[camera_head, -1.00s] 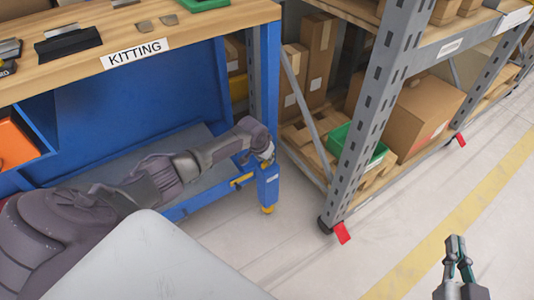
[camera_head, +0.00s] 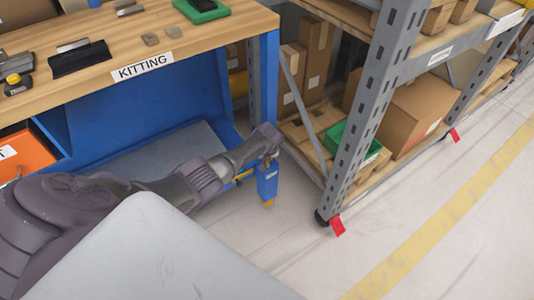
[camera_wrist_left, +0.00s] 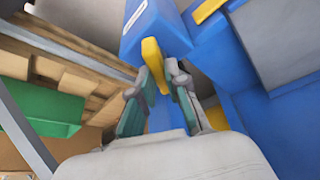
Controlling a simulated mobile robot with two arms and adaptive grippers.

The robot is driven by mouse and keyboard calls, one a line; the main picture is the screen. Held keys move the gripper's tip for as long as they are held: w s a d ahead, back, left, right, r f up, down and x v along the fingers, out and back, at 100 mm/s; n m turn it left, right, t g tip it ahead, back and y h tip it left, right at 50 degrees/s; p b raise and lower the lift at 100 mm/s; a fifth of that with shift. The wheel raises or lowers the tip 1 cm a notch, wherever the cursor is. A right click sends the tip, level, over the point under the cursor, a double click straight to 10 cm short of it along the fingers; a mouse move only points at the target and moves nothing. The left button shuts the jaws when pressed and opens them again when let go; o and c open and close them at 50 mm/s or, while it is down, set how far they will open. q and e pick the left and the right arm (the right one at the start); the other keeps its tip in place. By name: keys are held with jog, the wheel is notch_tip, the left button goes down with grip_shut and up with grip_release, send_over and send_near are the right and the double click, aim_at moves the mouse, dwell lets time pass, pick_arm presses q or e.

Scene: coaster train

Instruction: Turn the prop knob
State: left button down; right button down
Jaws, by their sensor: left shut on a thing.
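My right gripper is not in view.
The wooden bench top (camera_head: 215,42) carries a KITTING label and several small items. A grey rack post (camera_head: 352,120) stands close to the right of the leg, with cardboard boxes (camera_head: 418,112) and a green bin (camera_head: 360,146) behind. The floor at right is clear.

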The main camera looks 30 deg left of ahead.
pick_arm(q)
jog(key=shift+d+f+n+g, duration=0.15)
jog(key=shift+n+g, duration=0.15)
jog(key=shift+n, duration=0.6)
jog(key=shift+n+g+y+b, duration=0.5)
jog(key=shift+n+b, duration=0.1)
jog(key=shift+n, duration=1)
jog(key=shift+w, duration=0.1)
jog(key=c, duration=1.4)
grip_release()
jog(key=shift+c, duration=0.2)
jog(key=v, duration=1.2)
